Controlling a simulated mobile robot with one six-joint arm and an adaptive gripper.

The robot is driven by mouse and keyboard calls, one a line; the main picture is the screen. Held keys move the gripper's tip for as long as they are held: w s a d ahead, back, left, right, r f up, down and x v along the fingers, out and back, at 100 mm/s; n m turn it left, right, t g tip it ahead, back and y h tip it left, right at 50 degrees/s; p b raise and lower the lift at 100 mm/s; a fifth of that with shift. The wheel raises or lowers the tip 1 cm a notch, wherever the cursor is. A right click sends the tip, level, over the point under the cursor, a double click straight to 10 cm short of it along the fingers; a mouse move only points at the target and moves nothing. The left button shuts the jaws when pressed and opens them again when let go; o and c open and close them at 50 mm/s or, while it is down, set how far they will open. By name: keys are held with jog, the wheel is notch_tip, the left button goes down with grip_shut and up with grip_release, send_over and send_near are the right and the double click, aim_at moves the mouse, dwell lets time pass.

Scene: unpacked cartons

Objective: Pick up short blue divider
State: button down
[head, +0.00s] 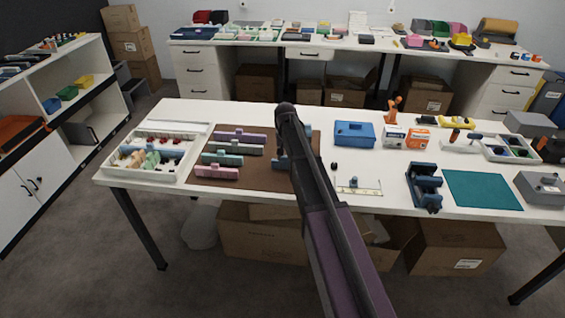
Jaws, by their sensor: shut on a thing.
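My arm reaches across the table and hides the middle of a brown mat (258,176). My gripper cannot be made out; the arm covers the place where it would be.
A white tray of parts (150,155) stands left of the mat. Right of it are a blue box (354,134), a small white-based item (359,187), a dark blue fixture (424,186) and a teal mat (482,190). Cartons (262,232) stand under the table.

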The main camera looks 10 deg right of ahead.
jog(key=shift+r, duration=0.1)
notch_tip(320, 180, up, 3)
jog(key=p, duration=0.3)
jog(key=s+d+r+p, duration=0.1)
jog(key=s+d+p, duration=0.1)
jog(key=s, duration=1.3)
jog(key=shift+s+d+r, duration=0.35)
jog(key=shift+s+d, duration=0.05)
jog(key=shift+r, duration=0.1)
jog(key=shift+r+p, duration=0.45)
jog(key=shift+p, duration=0.15)
jog(key=shift+r, duration=0.1)
